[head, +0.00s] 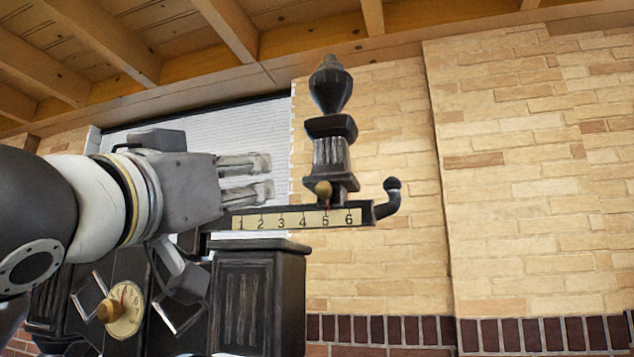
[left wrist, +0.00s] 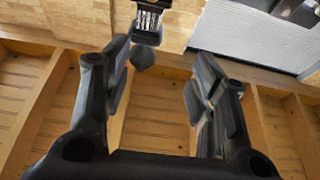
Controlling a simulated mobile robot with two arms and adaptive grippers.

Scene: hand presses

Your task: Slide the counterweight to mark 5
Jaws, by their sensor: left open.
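The counterweight (head: 331,127) is a dark, urn-shaped piece standing upright on the numbered beam (head: 296,219) in the head view. A brass knob (head: 323,188) and a small red pointer at its foot line up with about mark 5. The beam's scale runs from 1 to 6 and ends in a dark hook at the right. My left gripper (head: 268,177) is open and empty, apart from the counterweight, to its left and above the beam. In the left wrist view, part of the counterweight (left wrist: 148,22) shows at the top beyond the open fingers (left wrist: 163,62). My right gripper is not in view.
Below the beam stands a dark fluted body (head: 258,298) with a round dial (head: 125,310) and brass knob. A brick wall (head: 535,180) is behind at the right. The space right of the hook is clear. Wooden beams cross the ceiling.

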